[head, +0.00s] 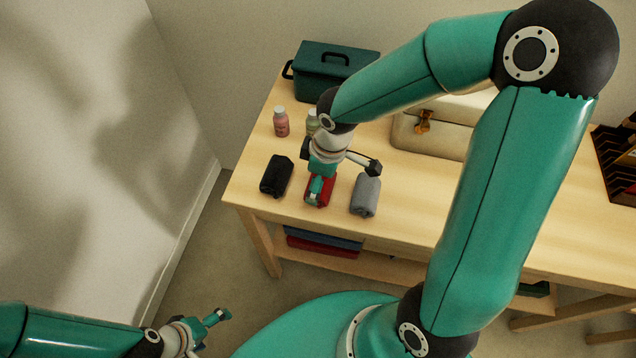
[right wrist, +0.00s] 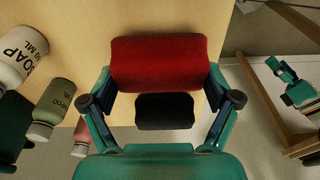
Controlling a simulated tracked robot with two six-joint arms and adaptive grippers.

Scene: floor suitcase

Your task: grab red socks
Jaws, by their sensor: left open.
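The red socks (head: 327,188) are a rolled bundle on the wooden table, between a black roll (head: 277,175) and a grey roll (head: 365,193). My right gripper (head: 318,190) is over the red roll and partly hides it in the head view. In the right wrist view the red roll (right wrist: 158,62) spans the gap between the fingers of my right gripper (right wrist: 160,82), one at each end. I cannot tell whether the fingers press on it or whether it is lifted. My left gripper (head: 217,327) is open and empty at the lower left, away from the table.
A pink bottle (head: 281,122) and a pale green bottle (head: 312,121) stand behind the rolls. A dark green box (head: 335,75) and a cream suitcase (head: 435,138) stand at the back. Folded cloths (head: 320,245) lie on the lower shelf. The table's front left corner is bare.

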